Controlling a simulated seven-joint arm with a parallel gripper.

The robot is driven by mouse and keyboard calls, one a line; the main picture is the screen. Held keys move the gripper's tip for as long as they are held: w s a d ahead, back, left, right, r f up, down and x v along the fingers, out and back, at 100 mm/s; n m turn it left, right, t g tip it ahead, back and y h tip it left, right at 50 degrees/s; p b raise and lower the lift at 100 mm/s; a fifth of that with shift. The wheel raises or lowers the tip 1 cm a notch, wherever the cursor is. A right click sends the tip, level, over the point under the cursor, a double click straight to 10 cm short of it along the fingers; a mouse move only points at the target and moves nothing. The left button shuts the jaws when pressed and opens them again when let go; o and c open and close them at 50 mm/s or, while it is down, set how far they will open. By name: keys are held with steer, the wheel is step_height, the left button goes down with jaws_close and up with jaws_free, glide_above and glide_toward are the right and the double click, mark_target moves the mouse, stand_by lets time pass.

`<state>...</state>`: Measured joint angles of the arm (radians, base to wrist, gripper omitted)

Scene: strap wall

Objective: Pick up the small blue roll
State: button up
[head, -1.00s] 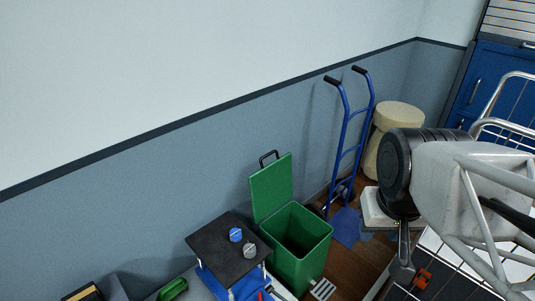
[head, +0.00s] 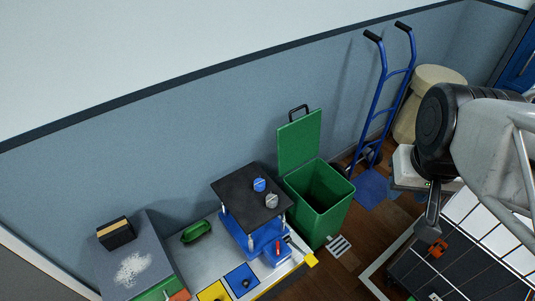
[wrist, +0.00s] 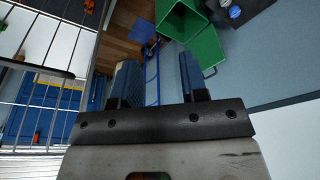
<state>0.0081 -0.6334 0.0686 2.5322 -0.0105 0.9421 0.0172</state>
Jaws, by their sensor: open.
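The small blue roll (head: 259,184) sits on a black raised platform (head: 236,194) on the workbench in the head view. A grey roll (head: 271,200) stands close beside it, nearer the front. In the wrist view the blue roll (wrist: 234,11) shows near the top right edge, past my fingers. My gripper (wrist: 158,80) is open and empty, its two fingers spread apart. In the head view my arm is at the right, well away from the platform, and its fingertips are hard to make out.
An open green bin (head: 320,203) stands right of the platform, its lid raised. A blue hand truck (head: 380,95) leans at the wall. A wire cage (wrist: 40,75) is close to my gripper at left. A green tray (head: 196,232) and a dark block (head: 115,233) lie farther left.

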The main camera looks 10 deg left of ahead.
stand_by(0.3)
steer(key=o, duration=0.8)
